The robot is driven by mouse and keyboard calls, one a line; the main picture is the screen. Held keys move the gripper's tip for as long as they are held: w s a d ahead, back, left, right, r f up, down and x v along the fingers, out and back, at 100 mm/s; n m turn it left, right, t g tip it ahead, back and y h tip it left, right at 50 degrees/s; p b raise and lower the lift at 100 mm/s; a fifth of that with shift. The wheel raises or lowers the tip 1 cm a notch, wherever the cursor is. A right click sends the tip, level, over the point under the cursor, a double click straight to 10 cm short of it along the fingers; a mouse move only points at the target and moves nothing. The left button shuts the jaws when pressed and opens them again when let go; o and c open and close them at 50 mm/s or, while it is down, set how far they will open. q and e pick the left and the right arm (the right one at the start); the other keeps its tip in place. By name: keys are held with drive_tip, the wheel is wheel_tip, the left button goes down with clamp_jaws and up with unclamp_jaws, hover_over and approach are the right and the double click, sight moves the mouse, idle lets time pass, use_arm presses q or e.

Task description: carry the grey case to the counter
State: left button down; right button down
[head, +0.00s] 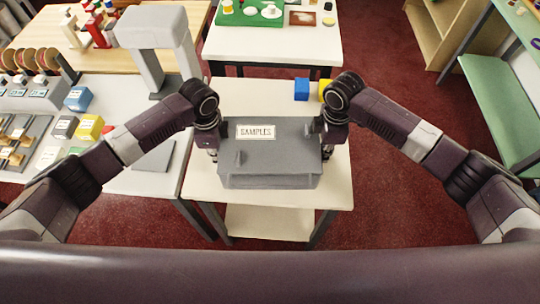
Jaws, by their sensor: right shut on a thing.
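The grey case (270,180) with a white SAMPLES label is in the middle of the head view, upright and level over a small cream table (205,178). I cannot tell whether it rests on the table top or is a little above it. My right gripper (325,148) is shut on the case at its right end. My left gripper (213,150) is at the case's left end, its fingers mostly hidden, so I cannot tell if it grips.
A blue block (301,89) and a yellow block (325,90) sit behind the case. A white counter (120,180) with displays and a grey stand is on the left. A white table (272,45) is behind. Green-topped shelving (490,110) is right. Red floor (400,210) is clear at right.

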use_arm(q)
drive_tip(key=shift+w+r, duration=0.1)
drive_tip(key=shift+r, duration=0.05)
use_arm(e)
drive_tip(key=shift+w+r, duration=0.1)
drive_tip(key=shift+r, duration=0.05)
idle(0.4)
